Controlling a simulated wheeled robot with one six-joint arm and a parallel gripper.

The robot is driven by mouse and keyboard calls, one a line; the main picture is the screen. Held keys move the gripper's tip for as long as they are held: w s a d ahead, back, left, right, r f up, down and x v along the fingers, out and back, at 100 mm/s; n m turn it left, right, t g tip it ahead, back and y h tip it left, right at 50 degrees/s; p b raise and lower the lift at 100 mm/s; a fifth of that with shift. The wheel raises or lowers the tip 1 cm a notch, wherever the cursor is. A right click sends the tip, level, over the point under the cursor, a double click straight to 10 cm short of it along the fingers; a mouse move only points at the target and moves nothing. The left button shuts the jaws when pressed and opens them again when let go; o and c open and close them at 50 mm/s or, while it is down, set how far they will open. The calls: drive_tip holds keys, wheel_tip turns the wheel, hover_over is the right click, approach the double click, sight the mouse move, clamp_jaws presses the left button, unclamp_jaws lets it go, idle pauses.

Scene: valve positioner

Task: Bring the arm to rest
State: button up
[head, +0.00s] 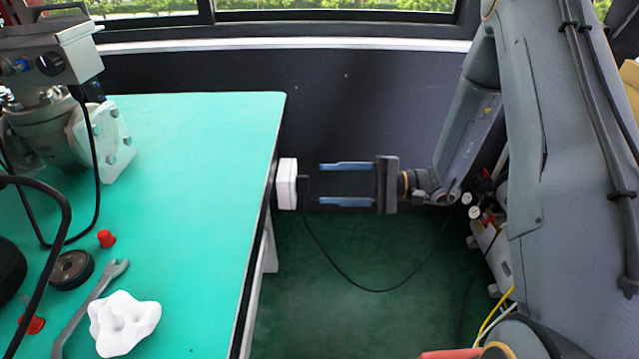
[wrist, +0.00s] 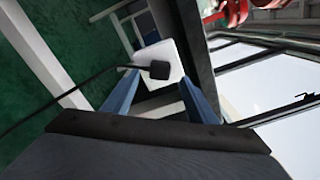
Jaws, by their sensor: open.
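My gripper (head: 345,185) is open in the head view, with its two blue fingers apart and pointing left towards the table's right edge. Nothing is between the fingers in that view. Just beyond the fingertips is a white box (head: 288,184) at the table's side, with a black plug and cable on it. The wrist view shows the two blue fingers of my gripper (wrist: 160,95) spread, with the white box (wrist: 152,52) and its black plug (wrist: 155,69) ahead of them. My arm comes down from the right side of the head view.
The green-topped table (head: 200,140) carries a valve assembly (head: 65,110), a wrench (head: 90,305), a white lumpy piece (head: 124,322), a black round part (head: 71,269) and red caps (head: 106,238). The black cable (head: 345,278) hangs below my gripper. The green floor (head: 330,320) is mostly open.

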drive_tip(key=s+d+r+n+g+h, duration=0.15)
drive_tip(key=s+r+n+h, duration=0.3)
drive_tip(key=s+h, duration=0.5)
drive_tip(key=s+d+r+n+g+h, duration=0.1)
drive_tip(key=s+r+n+g+h, duration=0.4)
drive_tip(key=s, duration=0.8)
drive_tip(key=d+r+m+t+h+p, duration=0.3)
drive_tip(key=d+r+t+p, duration=0.3)
drive_tip(key=d+r+p, duration=0.6)
drive_tip(key=p, duration=0.5)
drive_tip(key=shift+p, duration=0.35)
drive_tip(key=shift+s+h, duration=0.1)
drive_tip(key=shift+h, duration=0.15)
